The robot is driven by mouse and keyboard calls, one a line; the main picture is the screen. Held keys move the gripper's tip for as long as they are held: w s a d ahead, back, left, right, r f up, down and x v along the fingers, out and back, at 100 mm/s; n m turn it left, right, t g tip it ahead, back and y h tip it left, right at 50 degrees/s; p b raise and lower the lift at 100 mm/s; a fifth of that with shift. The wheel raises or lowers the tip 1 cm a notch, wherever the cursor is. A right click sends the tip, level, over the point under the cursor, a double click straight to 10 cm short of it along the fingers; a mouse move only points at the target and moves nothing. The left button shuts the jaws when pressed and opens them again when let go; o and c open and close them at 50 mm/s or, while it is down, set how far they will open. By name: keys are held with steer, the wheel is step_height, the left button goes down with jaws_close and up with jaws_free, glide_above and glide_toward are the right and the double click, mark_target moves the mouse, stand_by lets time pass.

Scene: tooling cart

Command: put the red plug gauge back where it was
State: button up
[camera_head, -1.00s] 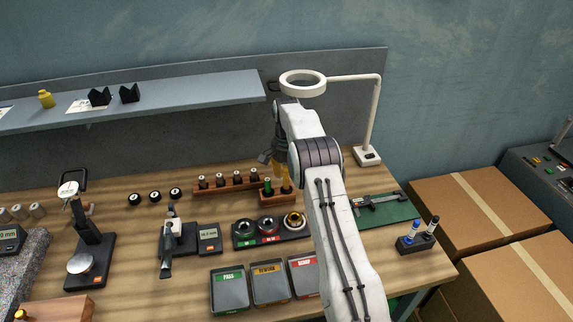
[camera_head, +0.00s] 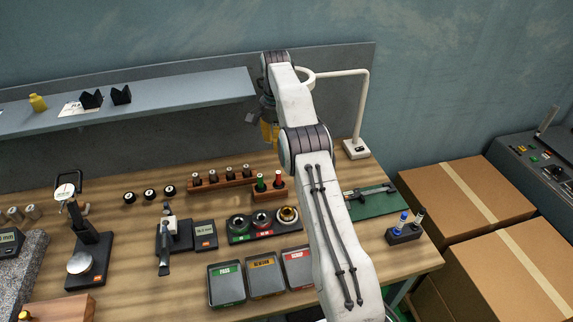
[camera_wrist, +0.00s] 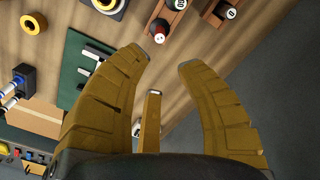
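The red plug gauge (camera_head: 278,181) stands upright in the small wooden block (camera_head: 284,195), to the right of the green plug gauge (camera_head: 260,183). In the wrist view the red gauge (camera_wrist: 158,33) shows its pale top just beyond my fingertips, at the edge of the wooden block (camera_wrist: 171,16). My gripper (camera_head: 270,139) is raised above and behind the block, clear of both gauges. In the wrist view its yellow fingers (camera_wrist: 163,62) are spread apart with nothing between them. How deep the red gauge sits is hidden.
A longer wooden rack (camera_head: 222,180) with several dark gauges stands left of the block. A ring gauge tray (camera_head: 250,240) lies in front. A magnifier lamp (camera_head: 357,149) stands behind at right, and a caliper on a green mat (camera_head: 372,207) lies to the right.

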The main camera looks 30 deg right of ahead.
steer(key=s+a+r+n+t, duration=0.1)
steer(key=s+a+r+n, duration=0.25)
steer(key=s+r, duration=0.45)
steer(key=s+a+r+n+t, duration=0.2)
steer(key=s+a+r, duration=0.4)
steer(key=r, duration=0.4)
steer(key=s+a+f+n+t, duration=0.1)
steer(key=s+f+n, duration=0.1)
steer(key=s, duration=1)
steer(key=s+a+f+n+t, duration=0.1)
steer(key=s+a+f+n, duration=0.1)
steer(key=s, duration=1.1)
step_height(320, 180, down, 3)
steer(key=shift+s+r+n, duration=0.1)
steer(key=shift+s+n, duration=0.1)
steer(key=shift+n, duration=0.65)
